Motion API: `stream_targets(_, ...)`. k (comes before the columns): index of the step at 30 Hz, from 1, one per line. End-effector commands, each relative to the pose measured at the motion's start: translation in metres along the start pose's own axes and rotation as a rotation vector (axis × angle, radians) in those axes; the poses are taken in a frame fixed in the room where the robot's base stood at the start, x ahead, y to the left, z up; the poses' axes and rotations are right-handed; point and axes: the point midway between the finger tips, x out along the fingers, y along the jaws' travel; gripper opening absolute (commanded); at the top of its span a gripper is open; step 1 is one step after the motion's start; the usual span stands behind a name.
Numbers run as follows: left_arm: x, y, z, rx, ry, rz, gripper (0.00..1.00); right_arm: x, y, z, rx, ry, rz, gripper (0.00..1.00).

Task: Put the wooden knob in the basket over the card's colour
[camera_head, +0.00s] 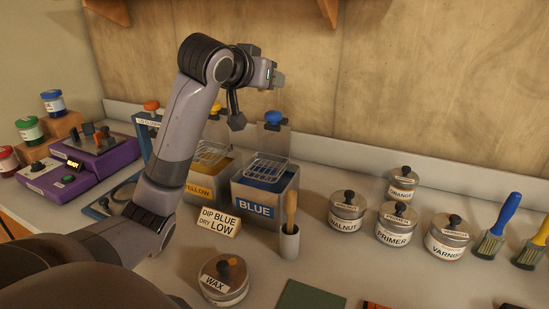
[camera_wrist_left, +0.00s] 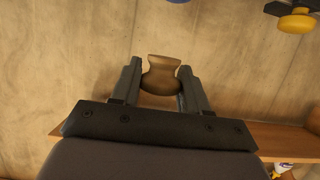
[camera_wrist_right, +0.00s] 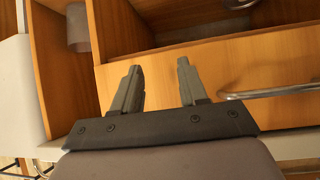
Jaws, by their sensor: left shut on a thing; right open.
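The wooden knob (camera_wrist_left: 162,74) is brown and flared, held between the fingers of my left gripper (camera_wrist_left: 160,88) in the left wrist view. In the head view my left gripper (camera_head: 277,76) is raised near the back wall, above the vats; the knob is not clear there. The card (camera_head: 221,221) reads "DIP BLUE DRY LOW". A wire basket (camera_head: 266,168) hangs over the blue vat (camera_head: 256,210), and another wire basket (camera_head: 210,152) over the yellow vat (camera_head: 199,187), partly behind my arm. My right gripper (camera_wrist_right: 158,82) is open and empty, facing wooden drawers.
A cup with a wooden-handled tool (camera_head: 289,240) stands right of the blue vat. Several lidded tins, such as wax (camera_head: 223,281) and walnut (camera_head: 347,212), and brushes (camera_head: 498,228) stand on the bench. A purple device (camera_head: 95,163) is at left. Drawer handles (camera_wrist_right: 270,91) face my right gripper.

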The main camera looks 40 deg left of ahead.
Motion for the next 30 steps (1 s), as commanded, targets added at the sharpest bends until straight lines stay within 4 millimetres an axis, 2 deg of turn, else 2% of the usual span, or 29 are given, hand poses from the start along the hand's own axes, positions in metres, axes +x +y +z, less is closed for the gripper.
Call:
stream_targets(2,-0.002,-0.003,-0.004,0.000,-0.001,-0.001,0.16,-0.001,0.000,0.000,0.000,-0.001,0.000,0.43)
stream_targets(5,0.000,-0.004,0.003,0.001,-0.005,-0.001,0.16,0.001,0.000,0.001,0.000,-0.001,0.000,0.43)
stream_targets(24,0.045,-0.004,0.129,0.001,-0.006,0.000,0.16,0.010,0.000,0.017,0.001,-0.005,0.000,0.43)
stream_targets(30,0.052,-0.004,0.146,0.000,-0.001,-0.001,0.16,0.011,0.000,0.018,0.001,-0.006,0.000,0.43)
